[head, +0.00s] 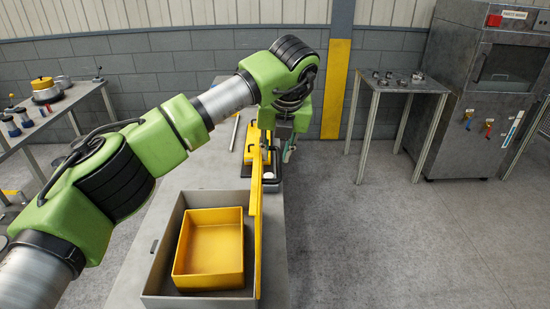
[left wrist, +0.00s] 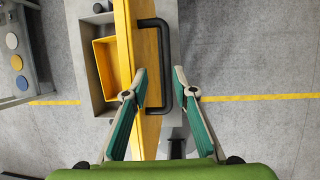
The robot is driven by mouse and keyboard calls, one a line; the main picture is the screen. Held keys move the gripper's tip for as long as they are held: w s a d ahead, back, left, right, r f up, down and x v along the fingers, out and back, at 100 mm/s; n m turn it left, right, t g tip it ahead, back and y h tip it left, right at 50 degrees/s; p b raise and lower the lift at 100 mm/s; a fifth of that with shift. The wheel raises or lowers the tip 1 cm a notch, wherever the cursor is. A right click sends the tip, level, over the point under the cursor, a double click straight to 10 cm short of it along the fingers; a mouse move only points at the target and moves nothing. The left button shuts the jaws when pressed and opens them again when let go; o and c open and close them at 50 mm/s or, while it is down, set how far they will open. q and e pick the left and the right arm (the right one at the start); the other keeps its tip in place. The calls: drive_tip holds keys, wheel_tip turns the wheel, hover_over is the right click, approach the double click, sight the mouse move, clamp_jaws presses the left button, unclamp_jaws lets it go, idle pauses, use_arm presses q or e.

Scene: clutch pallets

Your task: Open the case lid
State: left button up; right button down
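The grey case (head: 168,245) sits on the bench with a yellow tray (head: 210,245) inside. Its yellow lid (head: 257,235) stands up on edge along the case's right side, so the case is open at the top. In the left wrist view the lid (left wrist: 128,60) shows with its black handle (left wrist: 166,60). My left gripper (head: 278,152) is at the far end of the lid in the head view. In the left wrist view the left gripper (left wrist: 159,76) is open, its fingertips on either side of the handle; contact cannot be told. My right gripper is not in view.
Another yellow object with a black handle (head: 251,138) lies farther back on the bench (head: 215,165). A small metal table (head: 398,84) and a grey cabinet (head: 490,100) stand at the right. A side table with parts (head: 50,115) is at the left. The right floor is clear.

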use_arm(q)
drive_tip(key=v, duration=0.8)
drive_tip(key=shift+s+r, duration=0.25)
drive_tip(key=shift+r, duration=0.05)
drive_tip(key=shift+a, duration=0.1)
